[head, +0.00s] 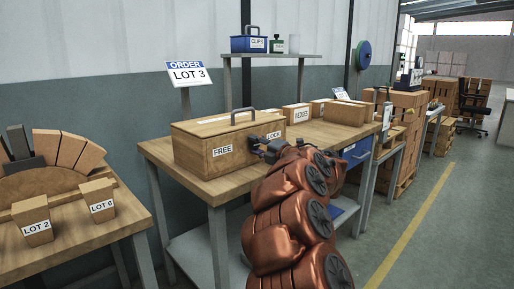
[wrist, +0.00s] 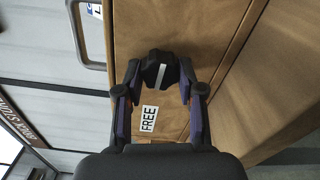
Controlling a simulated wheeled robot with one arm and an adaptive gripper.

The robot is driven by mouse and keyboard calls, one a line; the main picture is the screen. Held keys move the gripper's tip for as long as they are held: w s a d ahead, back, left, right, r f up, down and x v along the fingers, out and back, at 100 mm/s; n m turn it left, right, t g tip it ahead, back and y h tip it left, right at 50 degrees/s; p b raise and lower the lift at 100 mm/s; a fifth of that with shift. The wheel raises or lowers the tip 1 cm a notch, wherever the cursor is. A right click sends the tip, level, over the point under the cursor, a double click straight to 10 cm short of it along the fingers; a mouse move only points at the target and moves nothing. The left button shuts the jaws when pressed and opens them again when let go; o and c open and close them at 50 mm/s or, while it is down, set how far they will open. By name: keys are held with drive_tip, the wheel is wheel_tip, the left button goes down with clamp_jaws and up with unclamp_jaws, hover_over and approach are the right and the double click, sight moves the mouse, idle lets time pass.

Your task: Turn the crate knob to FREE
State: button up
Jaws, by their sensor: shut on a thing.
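The wooden crate (head: 207,143) stands on a bench, with a FREE label (head: 222,151) on its front left and a LOCK label (head: 273,136) on its front right. In the wrist view, the black knob (wrist: 154,70) has a white line running roughly along the picture's vertical, its lower end towards the FREE label (wrist: 149,118). I cannot tell which end is the pointer. The LOCK label is not visible there. My gripper (wrist: 160,78) is shut on the knob, one finger on each side. In the head view, my gripper (head: 259,147) is at the crate front and largely covers the knob.
The crate has a grey handle (head: 243,113) on its lid. An ORDER sign reading LOT 3 (head: 188,76) stands behind it. Several smaller boxes (head: 297,113) sit to its right. A second table (head: 70,228) at left holds LOT 2 and LOT 6 blocks. The aisle at right is clear.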

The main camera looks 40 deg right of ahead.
drive_tip(key=shift+f, duration=0.1)
drive_tip(key=o, duration=1.1)
drive_tip(key=shift+o, duration=0.2)
drive_tip(key=shift+s, duration=0.15)
drive_tip(key=s, duration=1.1)
drive_tip(key=shift+s+a, duration=0.15)
drive_tip(key=shift+s, duration=0.2)
